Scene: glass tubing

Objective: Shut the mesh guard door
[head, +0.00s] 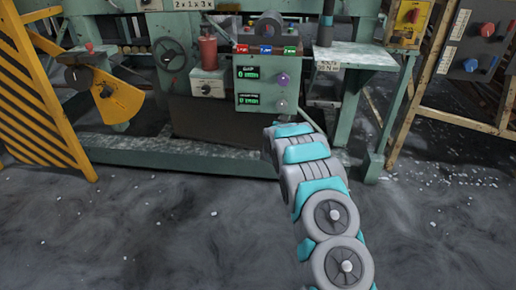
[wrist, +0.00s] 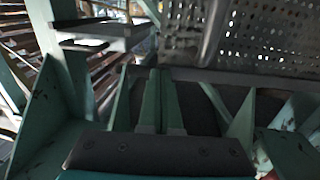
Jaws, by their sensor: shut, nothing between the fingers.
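A grey perforated metal panel (wrist: 270,42), which looks like the mesh guard door, fills the upper right of the wrist view. A grey bar (wrist: 214,32) runs up along its left side. I cannot tell how far the door stands open, and I cannot pick it out in the head view. My gripper (wrist: 161,72) is in the middle of the wrist view, its two green fingers close together, shut and empty. The fingertips are below and left of the panel; I see no clear contact. In the head view my arm hides the gripper.
A green machine bench (head: 190,158) stands ahead, with a control box (head: 262,92) and a small side table (head: 355,56). A yellow-black striped guard (head: 40,95) is at left, a wooden rack (head: 452,120) at right. The grey floor (head: 130,230) in front is open.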

